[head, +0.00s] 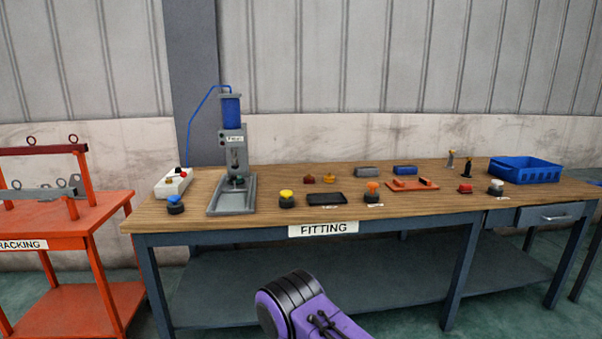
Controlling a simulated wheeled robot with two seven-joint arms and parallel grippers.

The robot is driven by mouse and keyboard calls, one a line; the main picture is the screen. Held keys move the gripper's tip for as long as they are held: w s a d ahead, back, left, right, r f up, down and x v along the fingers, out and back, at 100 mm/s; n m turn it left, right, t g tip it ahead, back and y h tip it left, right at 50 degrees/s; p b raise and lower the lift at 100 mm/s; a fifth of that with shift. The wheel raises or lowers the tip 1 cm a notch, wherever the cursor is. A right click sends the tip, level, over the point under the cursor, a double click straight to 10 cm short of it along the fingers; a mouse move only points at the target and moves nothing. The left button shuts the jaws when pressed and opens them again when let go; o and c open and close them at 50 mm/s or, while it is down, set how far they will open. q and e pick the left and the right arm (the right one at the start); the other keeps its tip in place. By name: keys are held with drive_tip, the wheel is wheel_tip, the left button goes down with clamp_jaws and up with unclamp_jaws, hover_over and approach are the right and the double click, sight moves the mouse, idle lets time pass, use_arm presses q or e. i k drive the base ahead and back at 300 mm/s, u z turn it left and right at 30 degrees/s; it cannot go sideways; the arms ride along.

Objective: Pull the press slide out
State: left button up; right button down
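The press (233,140) stands at the left of the workbench, upright, with a blue cylinder on top and a grey frame below. A grey slide or bed (231,203) lies at its foot and reaches toward the bench's front edge. I cannot tell from here where the fixed base ends and the slide begins. A small dark green part sits on it under the ram. Neither of my grippers is in view. Only a purple and black link of my arm shows at the bottom middle, well in front of the bench.
The workbench (410,208) is labelled FITTING. A white control box (174,183) and a blue-topped button (175,204) stand left of the press. A yellow-topped button (287,199) and black tray (327,199) are right of it. A blue crate (524,170) is far right; an orange rack (70,215) stands left.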

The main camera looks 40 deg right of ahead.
sight(228, 186)
drive_tip(key=z, duration=0.9)
drive_tip(key=i, duration=0.95)
drive_tip(key=z, duration=0.6)
